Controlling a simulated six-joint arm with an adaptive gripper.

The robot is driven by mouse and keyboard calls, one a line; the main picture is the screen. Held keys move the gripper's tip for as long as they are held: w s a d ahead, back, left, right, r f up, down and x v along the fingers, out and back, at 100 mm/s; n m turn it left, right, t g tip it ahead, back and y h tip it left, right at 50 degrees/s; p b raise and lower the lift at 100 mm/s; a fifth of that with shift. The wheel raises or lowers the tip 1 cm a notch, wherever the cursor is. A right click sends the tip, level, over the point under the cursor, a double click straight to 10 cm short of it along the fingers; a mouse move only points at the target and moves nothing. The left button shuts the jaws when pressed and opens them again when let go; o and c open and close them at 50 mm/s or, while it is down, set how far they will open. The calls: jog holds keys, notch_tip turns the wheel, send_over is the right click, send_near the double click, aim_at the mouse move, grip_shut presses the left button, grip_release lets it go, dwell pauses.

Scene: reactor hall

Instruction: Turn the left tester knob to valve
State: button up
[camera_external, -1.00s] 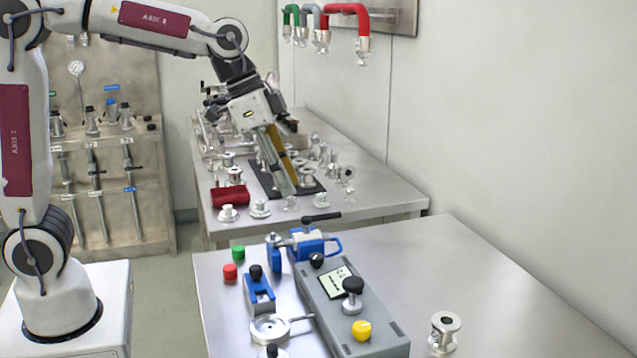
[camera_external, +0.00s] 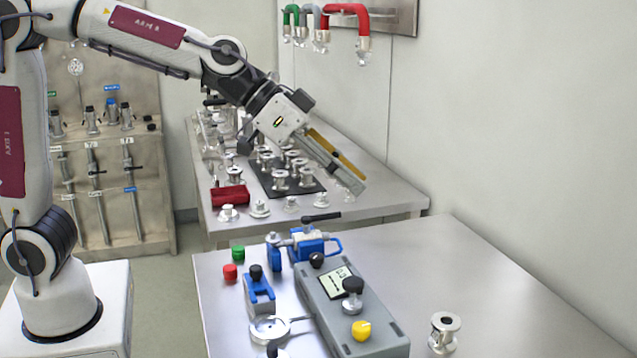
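The tester is a grey box (camera_external: 365,311) with a small display (camera_external: 336,282) on the front table. A black knob (camera_external: 316,260) sits at its far end, a larger black-topped knob (camera_external: 352,286) near its middle, and a yellow knob (camera_external: 361,330) towards its near end. I cannot tell which of them is the left knob, and no setting is readable. My gripper (camera_external: 358,184) is in the air above and beyond the tester, pointing down to the right. It touches no knob. Its fingers are seen side-on, so their opening is unclear.
Blue clamp-like fittings (camera_external: 308,245) stand beyond and left (camera_external: 258,290) of the tester. Green (camera_external: 238,252) and red (camera_external: 230,272) caps lie at the left. A metal flanged piece (camera_external: 444,333) stands at the right. The table's right side (camera_external: 470,270) is mostly clear.

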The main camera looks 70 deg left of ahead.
jog(key=w+d+r+n+t, duration=0.1)
jog(key=w+d+r+t, duration=0.1)
jog(key=d, duration=0.1)
jog(key=s+a+f+n+t+y, duration=0.1)
jog(key=s+a+f+n+y, duration=0.4)
jog(key=s+a+n+y, duration=0.55)
jog(key=m, duration=0.1)
send_near(313, 258)
jog(key=shift+w+f+y, duration=0.35)
jog(key=shift+w+y, duration=0.05)
jog(key=shift+y, duration=0.05)
dwell(0.3)
dwell(0.4)
jog(key=shift+x, duration=3.9)
jog(key=shift+c, duration=0.4)
